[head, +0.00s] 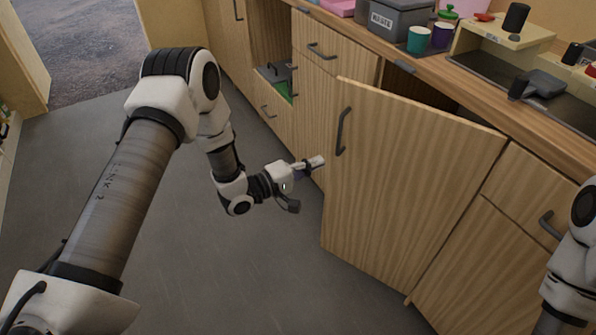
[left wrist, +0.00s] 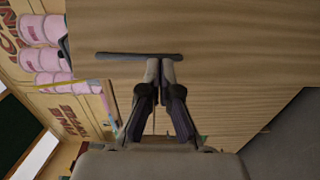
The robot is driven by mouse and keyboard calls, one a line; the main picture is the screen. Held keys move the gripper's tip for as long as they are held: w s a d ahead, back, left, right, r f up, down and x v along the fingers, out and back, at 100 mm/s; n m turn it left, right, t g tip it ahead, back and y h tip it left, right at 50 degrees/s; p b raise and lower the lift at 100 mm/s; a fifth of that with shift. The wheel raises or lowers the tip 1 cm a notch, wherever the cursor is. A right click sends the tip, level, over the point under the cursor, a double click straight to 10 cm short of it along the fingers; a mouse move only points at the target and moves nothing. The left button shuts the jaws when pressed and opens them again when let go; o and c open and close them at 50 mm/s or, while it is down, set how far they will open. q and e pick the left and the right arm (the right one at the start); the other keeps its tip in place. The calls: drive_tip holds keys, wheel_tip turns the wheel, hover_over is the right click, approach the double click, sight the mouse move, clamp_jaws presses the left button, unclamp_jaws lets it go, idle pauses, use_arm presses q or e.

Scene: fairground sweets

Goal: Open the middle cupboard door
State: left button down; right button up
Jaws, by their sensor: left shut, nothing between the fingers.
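The wooden middle cupboard door (head: 410,180) stands part open, its left edge swung out from the counter front, with a dark gap showing above it. Its dark bar handle (head: 343,131) is upright near that free edge. My left gripper (head: 317,162) is shut and empty, just left of the door's free edge and a little below the handle in the picture. In the left wrist view, the shut fingertips (left wrist: 160,66) are close to the handle (left wrist: 125,56) in front of the door face (left wrist: 220,90); I cannot tell whether they touch it.
The counter (head: 420,75) above holds a grey waste box (head: 395,20), cups and a dark scoop. Drawers (head: 325,60) are left of the door, and another cupboard front (head: 470,260) is right. The grey floor (head: 250,280) in front is clear. Part of my right arm shows at the right edge.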

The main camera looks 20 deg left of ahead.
use_arm(q)
drive_tip(key=shift+x, duration=0.8)
drive_tip(key=shift+s, duration=0.55)
drive_tip(key=shift+a, duration=0.1)
idle(1.3)
